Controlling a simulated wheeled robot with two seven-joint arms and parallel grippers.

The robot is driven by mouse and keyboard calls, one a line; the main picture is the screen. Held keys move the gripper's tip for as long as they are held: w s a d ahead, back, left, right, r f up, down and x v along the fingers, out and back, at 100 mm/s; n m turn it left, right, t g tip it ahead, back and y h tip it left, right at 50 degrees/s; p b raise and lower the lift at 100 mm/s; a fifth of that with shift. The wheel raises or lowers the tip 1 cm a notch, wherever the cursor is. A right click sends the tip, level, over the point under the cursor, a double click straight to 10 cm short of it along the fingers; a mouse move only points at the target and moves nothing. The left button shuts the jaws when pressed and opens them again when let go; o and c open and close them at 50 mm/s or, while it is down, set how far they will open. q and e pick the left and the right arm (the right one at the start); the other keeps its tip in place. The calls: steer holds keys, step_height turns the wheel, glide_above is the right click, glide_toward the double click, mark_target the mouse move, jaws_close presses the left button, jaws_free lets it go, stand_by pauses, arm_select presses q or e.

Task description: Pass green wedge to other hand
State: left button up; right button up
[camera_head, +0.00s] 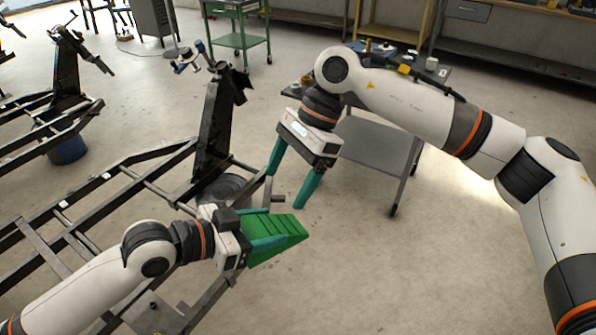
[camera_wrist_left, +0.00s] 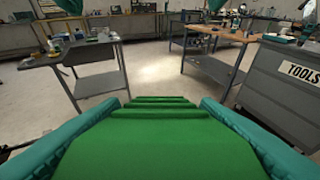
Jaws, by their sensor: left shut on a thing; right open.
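The green wedge (camera_head: 280,236) is a stepped block held in the air by my left gripper (camera_head: 268,228). The left gripper's teal fingers are shut on its sides. In the left wrist view the wedge (camera_wrist_left: 155,145) fills the lower middle between the two fingers, its steps pointing away from the camera. My right gripper (camera_head: 290,182) is open and empty, above and slightly right of the wedge, with its fingers pointing down. It is apart from the wedge. Teal fingertips also show at the top edge of the left wrist view.
A dark metal frame (camera_head: 110,180) with an upright post (camera_head: 214,125) stands under and beside my left arm. A grey cart (camera_head: 375,145) with small items on top stands behind my right arm. A green cart (camera_head: 238,30) stands farther back. The floor at lower right is clear.

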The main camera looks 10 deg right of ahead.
mark_target(279, 223)
steer(key=shift+n+t+h, duration=0.3)
steer(key=shift+h, duration=0.4)
steer(key=x, duration=0.7)
steer(key=d+x, duration=0.1)
steer(key=x, duration=0.3)
steer(key=shift+s+f, duration=0.15)
steer(key=shift+c, duration=0.3)
steer(key=c, duration=0.9)
steer(key=o, duration=1)
steer(key=shift+c, duration=0.2)
steer(key=shift+d, duration=0.1)
steer(key=v, duration=1.2)
